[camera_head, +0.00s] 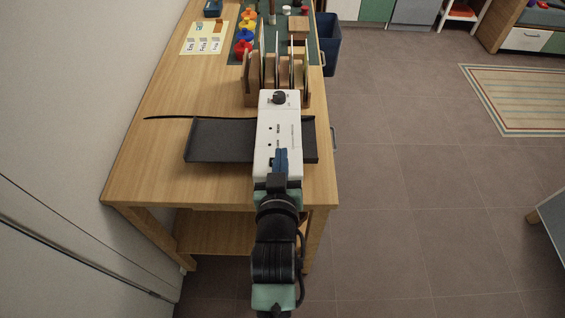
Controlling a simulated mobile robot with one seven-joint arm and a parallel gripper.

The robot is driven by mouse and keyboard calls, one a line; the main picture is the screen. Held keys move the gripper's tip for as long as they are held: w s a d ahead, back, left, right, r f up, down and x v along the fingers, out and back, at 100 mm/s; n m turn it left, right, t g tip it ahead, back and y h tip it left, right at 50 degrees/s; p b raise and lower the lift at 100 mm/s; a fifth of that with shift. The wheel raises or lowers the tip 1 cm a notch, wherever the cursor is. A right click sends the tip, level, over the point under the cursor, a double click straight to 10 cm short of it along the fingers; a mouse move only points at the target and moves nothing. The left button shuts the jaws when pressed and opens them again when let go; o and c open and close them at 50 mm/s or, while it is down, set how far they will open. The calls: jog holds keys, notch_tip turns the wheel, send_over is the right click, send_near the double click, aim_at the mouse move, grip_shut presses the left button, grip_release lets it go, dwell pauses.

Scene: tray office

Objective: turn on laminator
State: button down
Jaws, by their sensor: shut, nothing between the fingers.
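The laminator (265,135) is a long white unit with dark grey trays (220,141) at its sides. It sits on the wooden desk near its front right corner. A dark round knob (279,98) is at its far end, and small marks and printing run along its top. My gripper (280,156) has blue fingers, shut and empty, at the near end of the laminator's top. A dark spot, perhaps a switch, shows just left of the fingertips. Whether the fingers touch the laminator is not clear, and they hide part of its near end.
A wooden rack (252,80) with upright panels stands right behind the laminator. A black cable (165,117) lies to the left. Coloured pieces (245,35) and a card (205,38) are farther back. The desk's left front is clear. A blue bin (329,40) stands on the floor.

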jog(key=shift+d+f, duration=0.15)
jog(key=shift+f, duration=0.8)
jog(key=shift+f, duration=0.3)
jog(key=shift+d+f, duration=0.15)
jog(key=shift+f, duration=0.05)
jog(key=shift+r, duration=0.1)
jog(key=r+p, duration=0.3)
jog(key=r, duration=0.2)
jog(key=shift+d+p, duration=0.2)
jog(key=shift+p, duration=0.2)
jog(key=f+v, duration=0.1)
jog(key=v, duration=0.9)
jog(key=shift+d+b, duration=0.35)
jog(key=shift+b, duration=0.05)
